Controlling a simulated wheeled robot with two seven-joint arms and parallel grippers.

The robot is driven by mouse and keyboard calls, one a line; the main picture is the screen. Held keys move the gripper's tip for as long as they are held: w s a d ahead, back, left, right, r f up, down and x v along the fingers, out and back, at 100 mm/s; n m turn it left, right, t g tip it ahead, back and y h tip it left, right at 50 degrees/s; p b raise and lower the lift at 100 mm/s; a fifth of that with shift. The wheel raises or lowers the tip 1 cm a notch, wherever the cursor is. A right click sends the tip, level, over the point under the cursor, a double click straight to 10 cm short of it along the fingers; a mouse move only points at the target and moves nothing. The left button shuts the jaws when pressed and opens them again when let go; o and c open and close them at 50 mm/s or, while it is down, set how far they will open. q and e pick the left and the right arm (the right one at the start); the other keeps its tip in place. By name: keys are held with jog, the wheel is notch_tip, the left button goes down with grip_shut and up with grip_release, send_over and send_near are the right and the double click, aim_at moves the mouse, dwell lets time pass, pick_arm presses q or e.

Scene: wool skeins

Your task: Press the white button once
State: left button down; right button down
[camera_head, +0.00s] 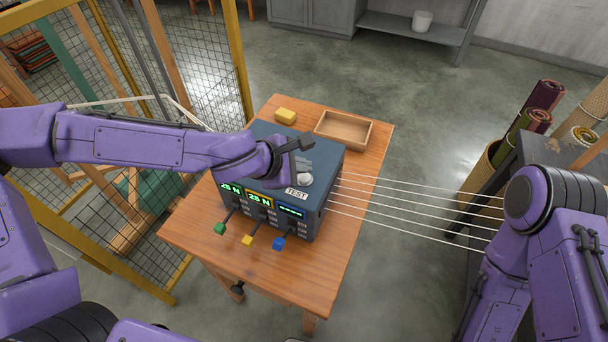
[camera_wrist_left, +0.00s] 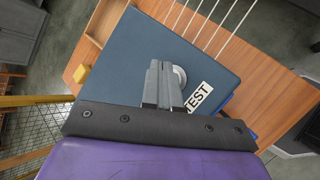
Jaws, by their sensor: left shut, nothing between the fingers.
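The white button (camera_head: 305,179) is a round knob on the top of a dark blue-grey box (camera_head: 325,160), just above a white TEST label (camera_head: 297,194). It also shows in the left wrist view (camera_wrist_left: 181,76), partly hidden behind my fingers. My left gripper (camera_head: 299,146) is shut and empty over the box top, beside the button in the head view. In the left wrist view its fingers (camera_wrist_left: 159,70) overlap the button's left edge; I cannot tell whether they touch it. My right arm shows at the right, but its gripper is out of view.
The box stands on a wooden table (camera_head: 185,230) with a yellow block (camera_head: 285,116) and a shallow wooden tray (camera_head: 343,130) behind it. Green, yellow and blue levers (camera_head: 278,243) stick out in front. Several white strands (camera_head: 420,203) run right from the box. A mesh fence stands left.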

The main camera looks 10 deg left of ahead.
aim_at(302, 179)
pick_arm(q)
jog(key=shift+f, duration=0.4)
jog(key=shift+f+b, duration=0.55)
dwell(0.5)
jog(key=shift+r, duration=0.1)
jog(key=shift+r+p, duration=0.85)
jog(key=shift+p, duration=0.2)
notch_tip(302, 179, up, 5)
jog(key=p, duration=0.5)
jog(key=shift+r, duration=0.1)
